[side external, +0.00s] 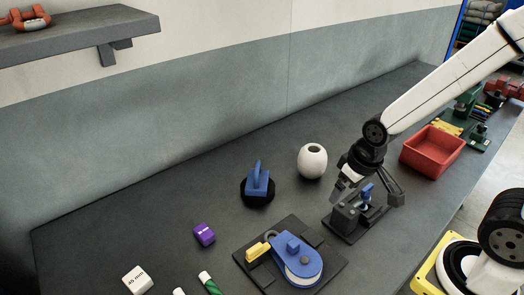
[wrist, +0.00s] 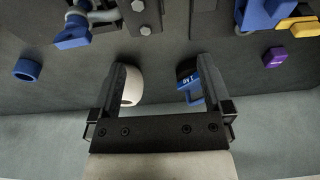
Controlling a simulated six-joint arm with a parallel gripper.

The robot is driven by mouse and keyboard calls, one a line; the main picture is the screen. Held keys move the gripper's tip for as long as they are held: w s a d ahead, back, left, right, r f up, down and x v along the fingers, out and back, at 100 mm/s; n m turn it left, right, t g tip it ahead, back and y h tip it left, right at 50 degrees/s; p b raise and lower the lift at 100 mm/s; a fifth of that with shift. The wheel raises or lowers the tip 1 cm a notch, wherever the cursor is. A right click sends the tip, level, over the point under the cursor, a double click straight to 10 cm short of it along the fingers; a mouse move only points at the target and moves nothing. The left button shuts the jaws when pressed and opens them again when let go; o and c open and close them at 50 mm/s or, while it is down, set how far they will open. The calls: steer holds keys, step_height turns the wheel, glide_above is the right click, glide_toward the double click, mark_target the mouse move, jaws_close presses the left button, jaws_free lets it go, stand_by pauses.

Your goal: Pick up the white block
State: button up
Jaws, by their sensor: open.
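The white block (side external: 137,280), marked "45 mm", rests on the dark bench at the front left in the side external view. I do not see it in the wrist view. My gripper (side external: 367,189) is far to the right of it, above or close to a dark fixture with a blue part (side external: 366,193). In the wrist view my gripper (wrist: 160,66) has its two fingers wide apart, with nothing held between them.
A white round float (side external: 312,161), a blue-handled black piece (side external: 257,185) and a purple cube (side external: 204,235) stand between. A blue-and-yellow device (side external: 292,262) sits on a dark plate. A green-striped cylinder (side external: 210,284) lies near the block. A red bin (side external: 433,150) stands right.

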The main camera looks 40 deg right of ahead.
mark_target(140, 275)
steer(key=w+a+f+m+g+y, duration=0.1)
steer(key=w+a+f+m+y, duration=0.1)
steer(key=w+a, duration=0.3)
steer(key=w+a+f+m+g+y, duration=0.2)
steer(key=w+a+m, duration=0.3)
steer(key=a, duration=0.6)
steer(key=w+a+f+m+g+y, duration=0.1)
steer(key=w+a+f+m+y, duration=0.2)
steer(key=w+a, duration=0.3)
steer(key=shift+w+a+m+y, duration=0.15)
steer(key=shift+a+m+y, duration=0.15)
steer(key=shift+a, duration=0.5)
steer(key=shift+w+a+m+y, duration=0.1)
steer(key=shift+a+m+y, duration=0.2)
steer(key=shift+a, duration=0.5)
steer(key=a+f+m+y, duration=0.1)
steer(key=a, duration=0.2)
steer(key=w+a+m+g+y, duration=0.1)
steer(key=a+y, duration=0.1)
steer(key=a, duration=0.2)
steer(key=w+a+f+m+y, duration=0.1)
steer(key=a, duration=0.3)
steer(key=shift+w+a+f+m+g, duration=0.1)
steer(key=shift+a+f+m+g, duration=0.15)
steer(key=shift+f+m+g, duration=0.1)
steer(key=shift+a+y, duration=0.5)
steer(key=shift+x, duration=1.35)
steer(key=shift+x, duration=2.55)
steer(key=shift+w, duration=0.1)
